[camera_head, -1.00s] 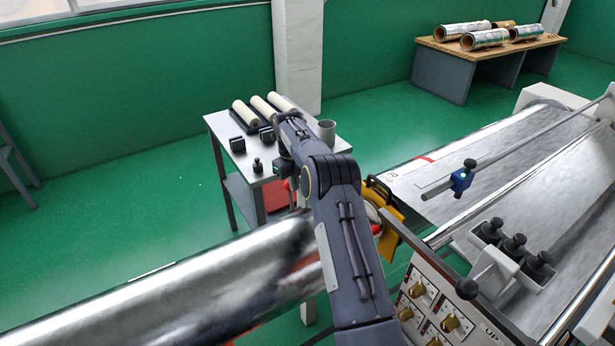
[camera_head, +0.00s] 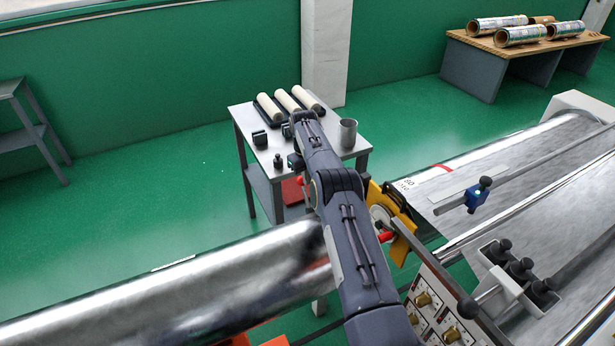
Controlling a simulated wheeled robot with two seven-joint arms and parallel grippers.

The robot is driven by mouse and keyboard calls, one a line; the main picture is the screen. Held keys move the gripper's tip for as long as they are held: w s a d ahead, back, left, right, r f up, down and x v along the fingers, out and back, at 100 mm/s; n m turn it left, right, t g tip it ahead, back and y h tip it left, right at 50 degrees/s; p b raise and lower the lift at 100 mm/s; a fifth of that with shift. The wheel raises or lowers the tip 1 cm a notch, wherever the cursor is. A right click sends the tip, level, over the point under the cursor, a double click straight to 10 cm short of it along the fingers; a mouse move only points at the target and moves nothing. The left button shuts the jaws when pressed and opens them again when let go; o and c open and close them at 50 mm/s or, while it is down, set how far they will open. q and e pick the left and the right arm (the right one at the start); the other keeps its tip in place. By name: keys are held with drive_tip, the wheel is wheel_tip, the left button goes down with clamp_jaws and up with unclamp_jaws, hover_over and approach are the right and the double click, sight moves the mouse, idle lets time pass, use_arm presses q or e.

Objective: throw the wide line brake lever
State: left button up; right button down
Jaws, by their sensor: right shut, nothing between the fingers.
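My right arm reaches up from the bottom middle, across the big silver roll. Its gripper (camera_head: 297,163) is shut and empty in front of the small grey table, partly hidden by my own wrist. Just right of my forearm is a yellow bracket (camera_head: 403,243) with a round disc (camera_head: 380,214) and a red handle (camera_head: 386,237). My left gripper is not in view.
The silver roll (camera_head: 180,290) crosses the lower left. The grey table (camera_head: 240,113) holds pale rollers and a metal cup (camera_head: 348,132). The control panel (camera_head: 440,325) and machine bed (camera_head: 450,215) fill the right. Green floor is open at the left.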

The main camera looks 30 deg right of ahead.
wheel_tip(320, 180, up, 13)
drive_tip(key=s+n, duration=0.2)
drive_tip(key=n, duration=0.1)
drive_tip(key=s+a+r+n+t+y+b, duration=0.1)
drive_tip(key=s+a+r+n+t, duration=0.1)
drive_tip(key=s+a+r+n, duration=0.35)
drive_tip(key=s+a+r+n+t+y+b, duration=0.2)
drive_tip(key=s+r+n, duration=0.4)
drive_tip(key=s+n, duration=0.4)
drive_tip(key=s+a+f+n, duration=0.3)
drive_tip(key=s+a+n, duration=0.2)
drive_tip(key=s, duration=0.3)
drive_tip(key=s+a+f+n+t+y+b, duration=0.1)
drive_tip(key=s+a+f+n, duration=0.3)
drive_tip(key=s, duration=0.5)
drive_tip(key=s+a+f+n, duration=0.3)
drive_tip(key=s+a+n, duration=0.3)
drive_tip(key=s+a, duration=0.1)
drive_tip(key=shift+s+f+t, duration=0.15)
drive_tip(key=shift+s+t, duration=0.15)
drive_tip(key=shift+s, duration=0.4)
